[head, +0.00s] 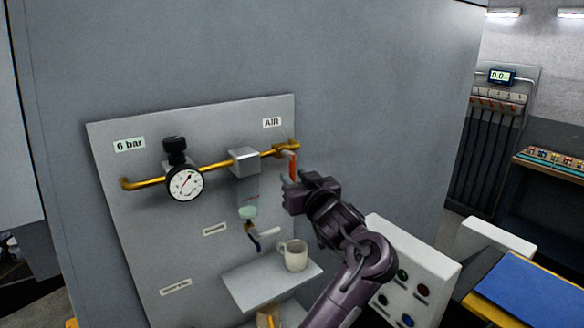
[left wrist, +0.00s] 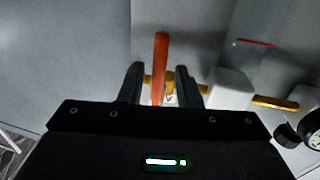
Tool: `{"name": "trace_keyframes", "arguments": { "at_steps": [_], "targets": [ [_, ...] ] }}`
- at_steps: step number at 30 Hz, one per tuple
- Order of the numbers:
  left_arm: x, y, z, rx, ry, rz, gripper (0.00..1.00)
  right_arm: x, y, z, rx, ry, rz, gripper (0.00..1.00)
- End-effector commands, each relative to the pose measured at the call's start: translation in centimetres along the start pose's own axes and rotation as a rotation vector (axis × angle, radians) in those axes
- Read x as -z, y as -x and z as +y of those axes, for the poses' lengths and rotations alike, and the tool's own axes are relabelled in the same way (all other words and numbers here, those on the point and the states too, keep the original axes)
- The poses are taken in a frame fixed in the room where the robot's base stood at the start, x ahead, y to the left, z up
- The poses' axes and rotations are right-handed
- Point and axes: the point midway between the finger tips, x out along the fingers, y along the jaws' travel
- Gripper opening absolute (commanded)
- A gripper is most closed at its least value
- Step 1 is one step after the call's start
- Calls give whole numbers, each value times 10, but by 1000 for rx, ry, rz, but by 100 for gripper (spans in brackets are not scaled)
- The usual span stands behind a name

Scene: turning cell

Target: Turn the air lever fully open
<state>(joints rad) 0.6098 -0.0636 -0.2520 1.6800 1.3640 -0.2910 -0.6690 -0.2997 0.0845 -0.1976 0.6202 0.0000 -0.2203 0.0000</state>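The air lever (head: 292,166) is a small orange-red handle on the brass valve (head: 285,148), under the AIR label (head: 272,123). It hangs down, roughly across the line of the brass pipe (head: 214,165). My left gripper (head: 289,183) is at the lever's lower end, in front of the panel. In the left wrist view the lever (left wrist: 161,62) stands between the two open fingers of the gripper (left wrist: 158,78), with a visible gap on each side. The lever's lower end is partly hidden by the gripper in the head view. My right gripper is not in view.
A pressure gauge (head: 185,184) and a grey block (head: 243,162) sit left along the pipe. A white mug (head: 295,254) stands on a small shelf (head: 262,285) below. A white button box (head: 417,268) is at lower right. The wall above the panel is clear.

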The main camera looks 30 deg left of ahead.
Motion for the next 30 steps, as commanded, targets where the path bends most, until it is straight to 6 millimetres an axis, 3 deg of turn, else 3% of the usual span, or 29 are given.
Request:
{"name": "trace_keyframes", "arguments": {
  "at_steps": [6, 15, 22, 30],
  "targets": [
    [1, -22, 0, -1, -3, 1, 31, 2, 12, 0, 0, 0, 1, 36],
    [-1, -24, 1, -2, 0, 0, 31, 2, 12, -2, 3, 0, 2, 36],
    [-1, -24, 1, -2, 0, 0, 0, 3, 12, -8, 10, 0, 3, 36],
    [-1, -24, 1, -2, 0, 1, 0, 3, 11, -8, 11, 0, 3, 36]
  ]
}}
